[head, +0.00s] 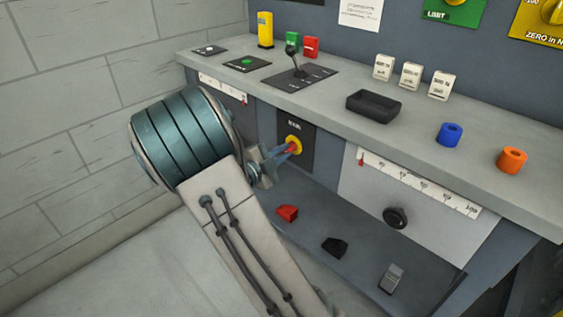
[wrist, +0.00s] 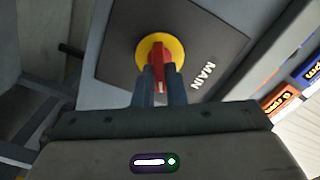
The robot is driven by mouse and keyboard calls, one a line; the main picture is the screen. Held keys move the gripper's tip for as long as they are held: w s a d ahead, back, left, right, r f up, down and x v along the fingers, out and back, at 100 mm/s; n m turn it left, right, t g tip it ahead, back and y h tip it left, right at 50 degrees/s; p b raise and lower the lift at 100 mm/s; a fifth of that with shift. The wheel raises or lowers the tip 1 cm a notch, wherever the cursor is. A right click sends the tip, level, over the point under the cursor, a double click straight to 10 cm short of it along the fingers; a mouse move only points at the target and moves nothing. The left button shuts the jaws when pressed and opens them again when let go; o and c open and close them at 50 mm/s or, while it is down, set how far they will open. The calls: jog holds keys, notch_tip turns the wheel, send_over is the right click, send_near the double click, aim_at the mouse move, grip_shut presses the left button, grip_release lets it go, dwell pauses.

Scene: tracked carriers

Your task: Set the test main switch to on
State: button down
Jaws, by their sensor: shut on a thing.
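The main switch is a red handle on a yellow round base (head: 293,144), set on a dark plate (head: 297,162) on the front of the bench. In the wrist view the red handle (wrist: 159,66) stands on the yellow disc (wrist: 148,46), beside the word MAIN on the dark plate. My gripper (head: 290,149) is at the switch, with its two fingers on either side of the red handle. In the wrist view the fingers (wrist: 159,80) are shut on the handle. They hide its near end, and I cannot read any on or off mark.
A lower shelf holds a red block (head: 287,213) and a black block (head: 334,246). A black knob (head: 396,217) sits right of the switch.

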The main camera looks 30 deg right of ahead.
jog(key=shift+f+m+b, duration=0.2)
jog(key=shift+m+b, duration=2.7)
jog(key=shift+b, duration=0.35)
jog(key=c, duration=1.5)
grip_release()
jog(key=shift+r, duration=0.1)
jog(key=shift+a, duration=0.15)
jog(key=p+v, duration=0.3)
jog(key=v, duration=1)
jog(key=shift+s+a, duration=0.15)
jog(key=shift+a, duration=0.2)
jog(key=shift+r+p, duration=0.1)
jog(key=shift+p, duration=0.2)
